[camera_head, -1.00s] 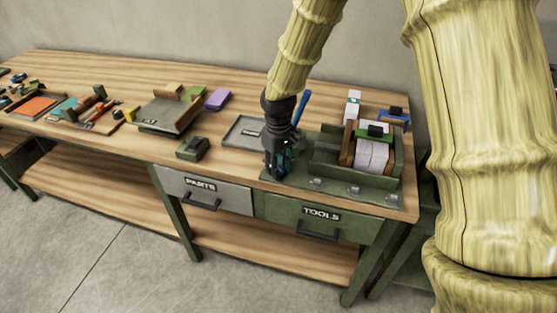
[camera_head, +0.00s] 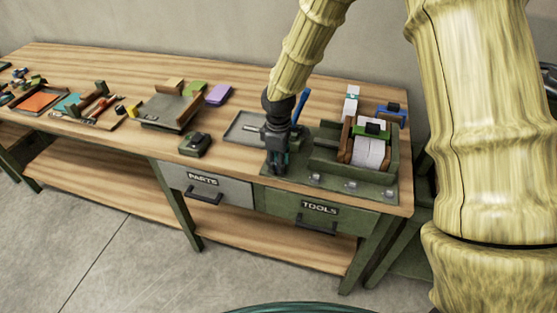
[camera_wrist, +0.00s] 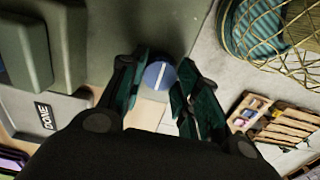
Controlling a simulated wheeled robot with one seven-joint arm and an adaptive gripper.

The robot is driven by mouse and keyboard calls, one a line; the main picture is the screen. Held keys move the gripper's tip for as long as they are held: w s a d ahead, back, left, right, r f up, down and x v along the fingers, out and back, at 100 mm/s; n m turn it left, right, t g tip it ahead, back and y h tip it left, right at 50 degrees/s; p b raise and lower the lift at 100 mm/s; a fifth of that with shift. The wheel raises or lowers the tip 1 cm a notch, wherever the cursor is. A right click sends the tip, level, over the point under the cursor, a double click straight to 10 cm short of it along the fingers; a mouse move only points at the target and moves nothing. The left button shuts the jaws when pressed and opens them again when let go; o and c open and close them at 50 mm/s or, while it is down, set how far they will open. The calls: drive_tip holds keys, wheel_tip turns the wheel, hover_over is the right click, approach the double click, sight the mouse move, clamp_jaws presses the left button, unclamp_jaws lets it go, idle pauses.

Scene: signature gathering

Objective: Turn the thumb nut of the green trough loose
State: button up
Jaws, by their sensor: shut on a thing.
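The green trough (camera_head: 325,160) stands at the right end of the bench on a green base plate, with white sheets (camera_head: 368,152) between brown blocks inside it. My gripper (camera_head: 277,165) points down at the left front corner of that base plate. In the wrist view, the thumb nut (camera_wrist: 158,76) is a round blue knob with a white line across its top. The two dark teal fingers of my gripper (camera_wrist: 161,84) are on either side of the nut and shut on it. The nut is hidden behind the fingers in the head view.
A grey tray (camera_head: 234,134) lies left of my gripper, and its DONE label (camera_wrist: 43,110) shows in the wrist view. A dark green box-like object (camera_head: 194,145) sits farther left. Silver knobs (camera_head: 351,186) line the plate's front. A wire basket (camera_wrist: 270,35) stands on the floor.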

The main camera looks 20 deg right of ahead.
drive_tip(key=shift+w, duration=0.1)
idle(0.3)
drive_tip(key=o, duration=1.1)
drive_tip(key=shift+c, duration=0.2)
drive_tip(key=shift+r, duration=0.1)
wheel_tip(320, 180, up, 12)
drive_tip(key=shift+d, duration=0.1)
